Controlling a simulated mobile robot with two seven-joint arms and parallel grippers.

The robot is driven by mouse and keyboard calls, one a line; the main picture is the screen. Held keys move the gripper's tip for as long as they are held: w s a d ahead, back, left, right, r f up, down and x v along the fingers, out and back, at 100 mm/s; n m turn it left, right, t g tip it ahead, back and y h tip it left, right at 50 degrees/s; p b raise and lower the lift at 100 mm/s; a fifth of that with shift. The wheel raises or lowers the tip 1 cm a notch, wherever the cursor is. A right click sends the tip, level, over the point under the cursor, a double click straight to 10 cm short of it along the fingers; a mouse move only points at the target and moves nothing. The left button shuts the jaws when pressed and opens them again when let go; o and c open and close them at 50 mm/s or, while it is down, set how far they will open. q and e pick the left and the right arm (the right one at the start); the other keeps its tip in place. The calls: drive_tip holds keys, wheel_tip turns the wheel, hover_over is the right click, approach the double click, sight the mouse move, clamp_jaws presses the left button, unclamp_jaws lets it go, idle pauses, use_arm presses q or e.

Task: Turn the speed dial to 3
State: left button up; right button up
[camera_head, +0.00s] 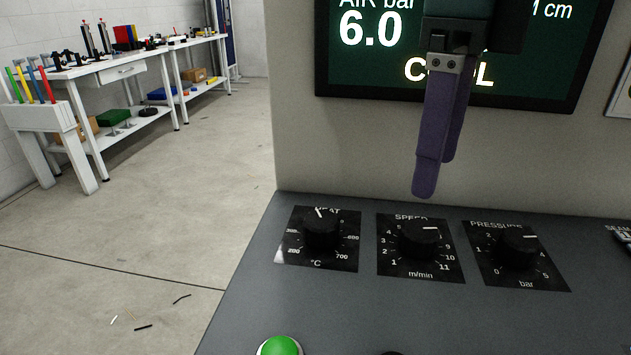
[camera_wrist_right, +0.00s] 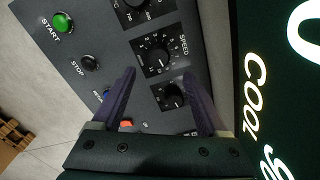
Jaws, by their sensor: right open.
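The speed dial (camera_head: 420,240) is a black knob on a black plate marked SPEED, 1 to 11 m/min, on the sloping grey panel. The fingers appear clear of the dial. My left gripper is out of view.
The heat dial (camera_head: 320,234) sits left of the speed dial and the pressure dial (camera_head: 517,249) right of it, both close. A green button (camera_head: 281,346) is at the panel's front. A dark display (camera_head: 380,70) stands behind my right gripper. Workbenches (camera_head: 120,70) stand far left.

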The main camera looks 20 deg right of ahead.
sight(420, 228)
wheel_tip(420, 228, down, 8)
drive_tip(key=shift+a+r, duration=0.1)
clamp_jaws()
idle(0.7)
